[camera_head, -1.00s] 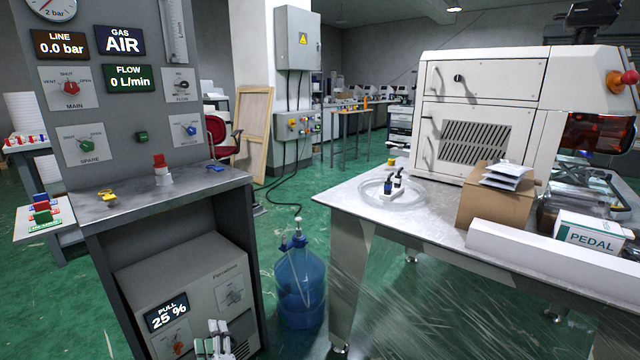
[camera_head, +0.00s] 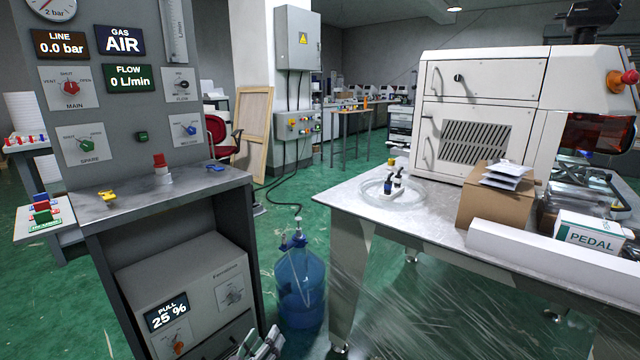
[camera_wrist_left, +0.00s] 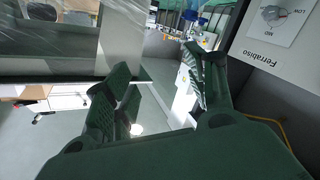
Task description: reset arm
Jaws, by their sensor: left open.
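My left gripper (camera_head: 262,346) shows at the bottom edge of the head view, low in front of the Ferrabiso unit (camera_head: 208,284). Only its fingertips are in the picture. In the left wrist view its two dark fingers (camera_wrist_left: 160,100) stand apart with nothing between them. The Ferrabiso panel (camera_wrist_left: 285,35) shows at the upper right of that view. My right gripper is in neither view.
A blue water bottle (camera_head: 300,285) stands on the floor between the gas panel bench (camera_head: 150,205) and the metal table (camera_head: 345,195). Green floor shows behind.

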